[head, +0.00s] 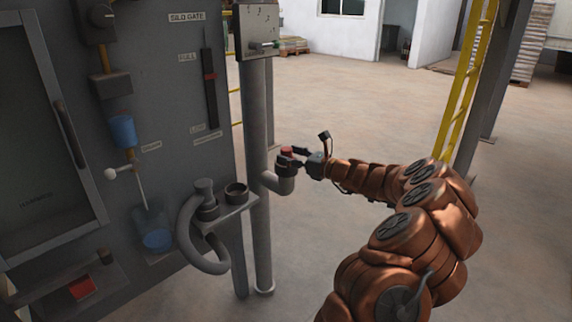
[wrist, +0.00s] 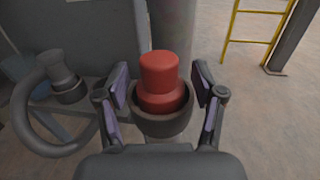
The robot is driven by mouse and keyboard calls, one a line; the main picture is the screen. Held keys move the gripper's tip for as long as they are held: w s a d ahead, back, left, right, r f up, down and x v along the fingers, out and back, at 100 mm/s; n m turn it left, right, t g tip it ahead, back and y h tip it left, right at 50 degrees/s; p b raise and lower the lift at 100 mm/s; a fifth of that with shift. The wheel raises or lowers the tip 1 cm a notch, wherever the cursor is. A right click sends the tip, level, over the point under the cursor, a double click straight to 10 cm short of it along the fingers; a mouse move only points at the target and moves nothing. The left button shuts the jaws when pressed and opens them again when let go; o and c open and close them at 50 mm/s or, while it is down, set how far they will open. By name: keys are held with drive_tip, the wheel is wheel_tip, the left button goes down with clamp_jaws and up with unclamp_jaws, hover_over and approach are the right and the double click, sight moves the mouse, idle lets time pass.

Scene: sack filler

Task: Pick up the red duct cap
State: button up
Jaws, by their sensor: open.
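The red duct cap (wrist: 160,82) sits upright in the dark round collar (wrist: 162,122) of a pipe stub. In the head view the cap (head: 287,152) shows small on top of the bent grey pipe (head: 282,181), partly hidden by my gripper. My gripper (wrist: 160,90) is open, with one finger on each side of the cap. A gap shows between each finger and the cap. In the head view my gripper (head: 297,158) reaches the cap from the right.
A grey post (head: 257,150) stands close behind the cap. A yellow ladder (head: 465,85) stands farther right. The floor beyond is open.

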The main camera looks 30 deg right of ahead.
drive_tip(key=shift+w+a, duration=0.25)
drive_tip(key=shift+w, duration=0.3)
drive_tip(key=shift+c, duration=0.3)
drive_tip(key=c, duration=1.2)
